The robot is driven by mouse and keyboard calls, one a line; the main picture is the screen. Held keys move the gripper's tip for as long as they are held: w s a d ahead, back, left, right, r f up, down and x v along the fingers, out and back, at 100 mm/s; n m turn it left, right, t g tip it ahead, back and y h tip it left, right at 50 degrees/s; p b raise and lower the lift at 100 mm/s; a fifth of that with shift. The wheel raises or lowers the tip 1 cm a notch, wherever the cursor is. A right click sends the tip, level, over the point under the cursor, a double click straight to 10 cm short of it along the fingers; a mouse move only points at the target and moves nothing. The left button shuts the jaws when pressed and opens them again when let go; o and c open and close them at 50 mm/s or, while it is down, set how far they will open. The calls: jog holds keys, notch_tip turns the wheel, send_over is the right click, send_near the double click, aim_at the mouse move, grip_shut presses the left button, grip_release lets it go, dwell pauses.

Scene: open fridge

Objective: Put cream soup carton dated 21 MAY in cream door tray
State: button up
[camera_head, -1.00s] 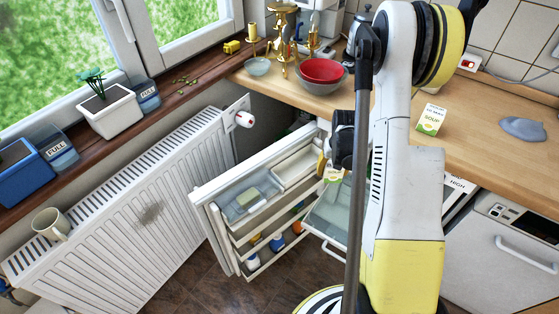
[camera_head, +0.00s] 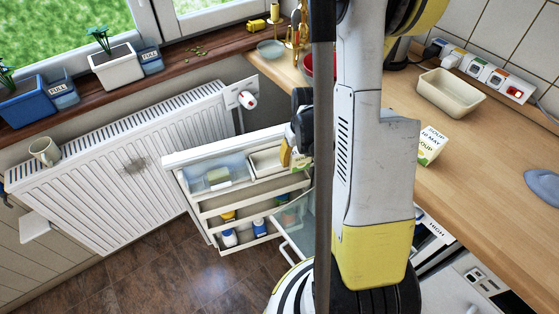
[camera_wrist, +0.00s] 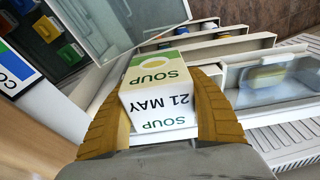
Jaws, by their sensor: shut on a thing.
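The cream soup carton (camera_wrist: 158,95) reads "SOUP 21 MAY" upside down in the wrist view. My gripper (camera_wrist: 165,118) is shut on it, with one yellow finger on each side. In the head view my gripper (camera_head: 291,152) and a small part of the carton (camera_head: 301,162) show at the right end of the open fridge door's top, partly hidden by my arm. The cream door tray (camera_head: 262,172) is in the top row of the door, just left of my gripper. I cannot tell whether the carton touches it.
A clear bluish tray (camera_head: 205,184) with a pale item sits left of the cream tray. Lower door shelves hold bottles (camera_head: 229,238). Another soup carton, dated 10 MAY (camera_head: 430,146), stands on the counter near a cream tub (camera_head: 450,92). A radiator (camera_head: 120,165) is left of the door.

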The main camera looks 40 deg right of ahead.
jog(key=b, duration=0.3)
send_over(280, 162)
jog(key=f, duration=0.5)
jog(key=shift+s+f, duration=0.2)
jog(key=shift+f, duration=0.15)
jog(key=shift+f+b, duration=1.15)
jog(key=shift+f, duration=0.75)
jog(key=shift+f, duration=0.2)
jog(key=o, duration=1.4)
jog(key=shift+r, duration=0.15)
